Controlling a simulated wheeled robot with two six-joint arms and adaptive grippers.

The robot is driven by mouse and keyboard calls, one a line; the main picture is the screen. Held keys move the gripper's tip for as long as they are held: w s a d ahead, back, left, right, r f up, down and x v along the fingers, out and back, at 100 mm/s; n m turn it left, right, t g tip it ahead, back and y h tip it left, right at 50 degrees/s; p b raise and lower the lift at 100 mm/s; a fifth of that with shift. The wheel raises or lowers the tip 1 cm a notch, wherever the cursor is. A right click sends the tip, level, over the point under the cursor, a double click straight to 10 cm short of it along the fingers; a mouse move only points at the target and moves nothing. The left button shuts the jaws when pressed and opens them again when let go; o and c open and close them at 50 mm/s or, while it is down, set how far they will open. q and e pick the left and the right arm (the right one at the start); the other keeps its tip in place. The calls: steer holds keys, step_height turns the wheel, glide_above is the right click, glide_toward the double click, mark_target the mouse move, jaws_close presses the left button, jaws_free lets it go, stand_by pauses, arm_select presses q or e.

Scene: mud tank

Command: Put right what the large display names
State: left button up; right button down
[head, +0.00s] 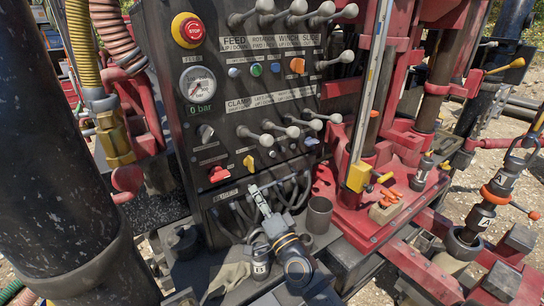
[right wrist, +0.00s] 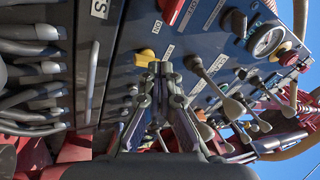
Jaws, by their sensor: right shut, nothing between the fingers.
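A dark control panel (head: 290,90) fills the middle of the head view. It bears a round gauge (head: 198,84) over a small readout (head: 201,108) showing "0 bar", a red stop button (head: 188,30), a red knob (head: 219,174), a yellow knob (head: 249,162) and several levers (head: 334,61). No large display with readable text is clear. My right gripper (head: 254,190) is shut and empty near the panel's lower edge, below the yellow knob. In the right wrist view its fingertips (right wrist: 160,70) are close to the yellow knob (right wrist: 146,57); contact cannot be told. My left gripper is out of view.
Several hoses (head: 292,190) plug in low on the panel beside my right gripper. An open metal cup (head: 319,214) and a cloth (head: 226,278) are on the ledge. Red rig frames, a yellow clamp (head: 358,178) and a tray of orange pieces (head: 385,208) crowd the right.

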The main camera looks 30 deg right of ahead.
mark_target(272, 154)
steer(key=d+r+m+g+h, duration=0.2)
steer(key=d+m+h, duration=1)
steer(key=m+h, duration=0.2)
steer(key=shift+s+d+m+g, duration=0.3)
steer(key=shift+s+d+m, duration=0.1)
steer(key=shift+m, duration=0.3)
steer(key=shift+w, duration=0.1)
steer(key=w+b, duration=0.3)
steer(key=w, duration=0.5)
steer(key=shift+w+a, duration=0.35)
steer(key=shift+a, duration=0.05)
steer(key=shift+w, duration=0.15)
steer(key=shift+w, duration=0.3)
